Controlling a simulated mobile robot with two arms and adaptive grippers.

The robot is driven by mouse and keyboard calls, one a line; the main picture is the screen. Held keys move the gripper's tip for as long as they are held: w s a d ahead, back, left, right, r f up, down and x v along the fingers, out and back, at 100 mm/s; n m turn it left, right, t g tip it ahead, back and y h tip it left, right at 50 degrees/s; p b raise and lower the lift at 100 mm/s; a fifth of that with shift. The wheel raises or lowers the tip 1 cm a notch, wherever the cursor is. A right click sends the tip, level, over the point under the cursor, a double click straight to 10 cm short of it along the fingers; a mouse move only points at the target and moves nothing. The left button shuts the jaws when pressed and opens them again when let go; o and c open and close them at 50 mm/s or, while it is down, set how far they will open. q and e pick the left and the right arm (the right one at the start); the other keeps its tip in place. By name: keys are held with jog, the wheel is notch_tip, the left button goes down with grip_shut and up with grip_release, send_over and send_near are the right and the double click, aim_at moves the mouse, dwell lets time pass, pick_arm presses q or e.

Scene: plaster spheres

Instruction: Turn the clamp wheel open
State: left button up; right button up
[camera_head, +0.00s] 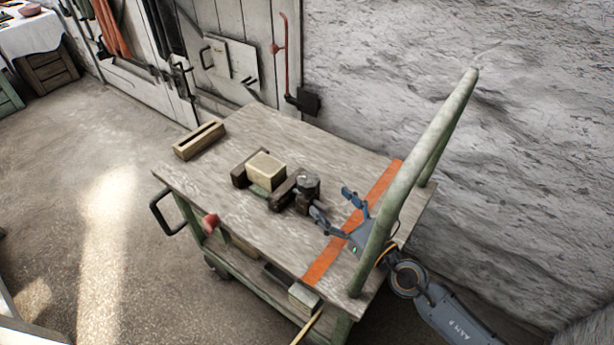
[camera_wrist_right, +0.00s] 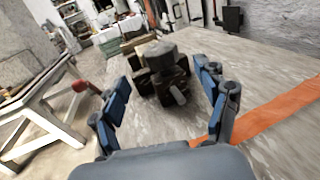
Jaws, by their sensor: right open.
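A dark clamp (camera_head: 281,194) sits on the wooden top of a cart, with a pale block (camera_head: 266,170) between its jaws. Its dark round clamp wheel (camera_head: 307,185) is at the end nearest my right gripper (camera_head: 332,203). The right gripper is open and empty, its fingers pointing toward the wheel from the right. In the right wrist view the wheel (camera_wrist_right: 161,49) lies ahead, between the two spread blue fingertips, with a gap on both sides; the fingers do not appear to touch it. My left gripper is not in view.
The cart top (camera_head: 262,122) carries a slotted wooden block (camera_head: 199,140) at the left and an orange strip (camera_head: 322,261) under my right gripper. The cart's green handle (camera_head: 420,150) rises close to my right arm. A rough grey wall stands behind. A red knob (camera_head: 211,221) sticks out at the front.

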aim_at(315, 188)
jog(key=x, duration=0.9)
jog(key=shift+w+a, duration=0.15)
jog(key=c, duration=1.2)
